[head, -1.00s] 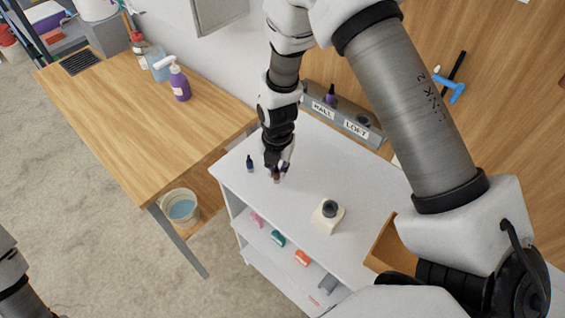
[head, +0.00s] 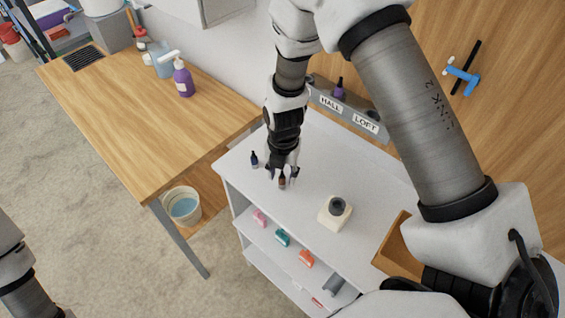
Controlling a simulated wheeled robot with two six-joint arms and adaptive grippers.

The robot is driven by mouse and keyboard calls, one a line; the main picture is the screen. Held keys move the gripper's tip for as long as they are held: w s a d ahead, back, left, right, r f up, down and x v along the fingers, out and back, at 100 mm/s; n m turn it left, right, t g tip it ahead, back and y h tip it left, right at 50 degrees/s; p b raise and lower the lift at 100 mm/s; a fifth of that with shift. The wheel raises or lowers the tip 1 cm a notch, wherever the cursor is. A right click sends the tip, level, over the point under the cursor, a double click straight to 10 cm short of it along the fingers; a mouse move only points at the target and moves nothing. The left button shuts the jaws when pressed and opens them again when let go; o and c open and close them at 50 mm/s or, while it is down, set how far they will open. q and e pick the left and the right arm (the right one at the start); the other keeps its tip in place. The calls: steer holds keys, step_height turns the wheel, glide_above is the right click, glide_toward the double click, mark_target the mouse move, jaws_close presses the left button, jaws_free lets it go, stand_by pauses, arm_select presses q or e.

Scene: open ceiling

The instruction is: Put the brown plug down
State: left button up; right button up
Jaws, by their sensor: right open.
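The small brown plug (head: 282,182) stands upright on the white shelf unit's top (head: 318,180), near its left end. My right gripper (head: 283,174) is open and points down over the plug, with its fingers around or just above the plug's top. Whether a finger touches it I cannot tell. A small dark blue plug (head: 254,160) stands on the same top, just left of the gripper. My left gripper is out of view; only part of my left arm shows at the lower left.
A cream block with a dark round piece (head: 336,209) stands right of the plug. Behind is a grey rack labelled HALL and LOFT (head: 348,112), holding a purple plug (head: 339,88). A wooden table (head: 150,115) stands left, with a bucket (head: 182,206) below its edge.

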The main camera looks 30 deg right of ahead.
step_height(320, 180, up, 11)
steer(key=b, duration=0.2)
steer(key=shift+s+b, duration=0.1)
steer(key=shift+b, duration=0.3)
steer(key=shift+d+r, duration=0.1)
steer(key=shift+r, duration=0.2)
